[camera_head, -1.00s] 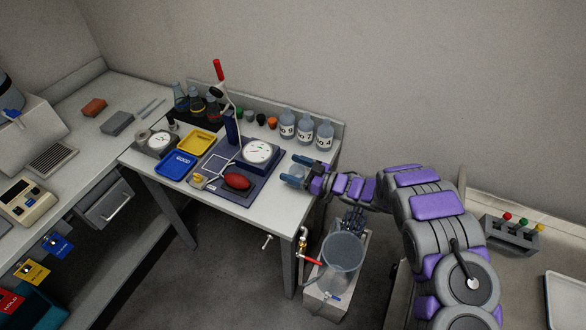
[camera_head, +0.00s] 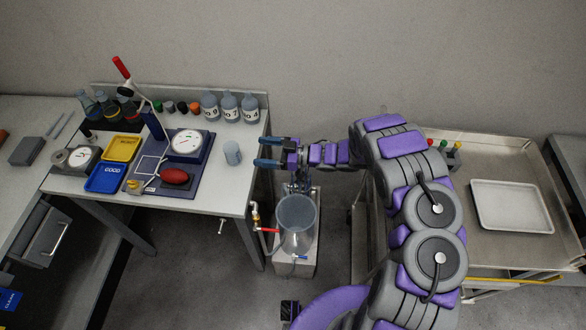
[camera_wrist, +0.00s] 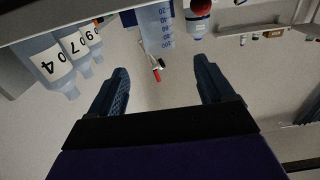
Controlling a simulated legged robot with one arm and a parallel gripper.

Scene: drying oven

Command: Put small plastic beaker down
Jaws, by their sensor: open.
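The small plastic beaker (camera_head: 232,153) stands upright on the white table, right of the blue base with the round dial. In the wrist view the beaker (camera_wrist: 157,30) shows upside down at the top, with blue graduation marks. My gripper (camera_head: 262,152) is open and empty at the table's right edge, its fingers pointing left at the beaker with a gap between. In the wrist view both fingers of the gripper (camera_wrist: 162,82) are spread apart with nothing between them.
Labelled bottles (camera_head: 229,107) stand in a row at the back of the table. A blue tray (camera_head: 106,178) and a yellow tray (camera_head: 122,148) lie at the left. A large clear vessel (camera_head: 297,225) stands below the table's right side. A cart with a white tray (camera_head: 511,206) is at the right.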

